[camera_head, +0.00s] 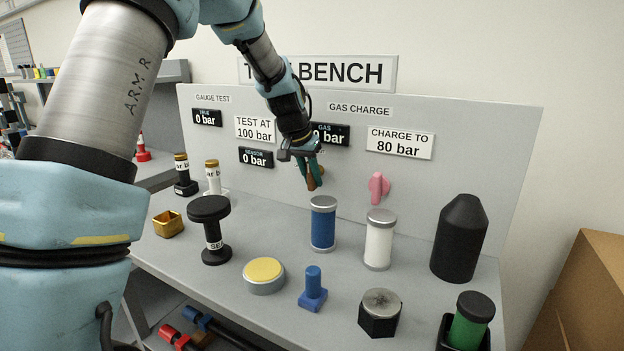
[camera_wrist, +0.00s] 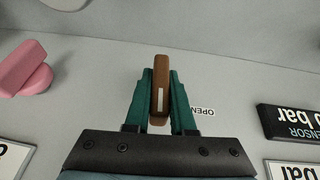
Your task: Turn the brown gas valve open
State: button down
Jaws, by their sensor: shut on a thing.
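The brown gas valve (camera_wrist: 160,92) is a bar-shaped handle on the grey back panel, and it shows in the wrist view between two green fingers. A white stripe runs along its face. My gripper (camera_wrist: 159,98) is shut on the handle, with one finger on each long side. In the head view my gripper (camera_head: 311,176) is at the panel below the GAS display, and only part of the brown handle (camera_head: 314,180) shows past the fingers. The label OPEN (camera_wrist: 203,111) is on the panel beside the handle. The GAS display (camera_head: 333,134) reads 0 bar and is partly hidden by my arm.
A pink valve (camera_head: 378,187) is on the panel to the right. Below stand a blue cylinder (camera_head: 323,225), a white cylinder (camera_head: 379,243) and a black pointed cylinder (camera_head: 460,240). A black knobbed plunger (camera_head: 212,230) and a yellow-topped disc (camera_head: 264,275) stand on the bench.

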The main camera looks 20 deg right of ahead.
jog(key=g+h+b, duration=0.2)
jog(key=g, duration=0.1)
jog(key=shift+f+n+h, duration=0.15)
jog(key=shift+n+h, duration=0.15)
jog(key=shift+n, duration=0.1)
jog(key=n+g+h+b, duration=0.1)
jog(key=g+h+b, duration=0.2)
jog(key=n+g+h+b, duration=0.1)
jog(key=g+h+b, duration=0.1)
jog(key=h, duration=0.1)
jog(key=shift+g, duration=0.4)
jog(key=shift+s+r+n+g+h+b, duration=0.15)
jog(key=shift+n+g+h+b, duration=0.3)
jog(key=shift+h, duration=0.3)
jog(key=shift+w+r+n+g+h+b, duration=0.15)
jog(key=shift+n+g+h+b, duration=0.1)
jog(key=shift+g+h+b, duration=0.4)
jog(key=shift+s+d+h, duration=0.1)
jog(key=shift+s+h, duration=0.05)
jog(key=shift+h, duration=0.15)
jog(key=c, duration=0.8)
grip_release()
jog(key=shift+o, duration=0.2)
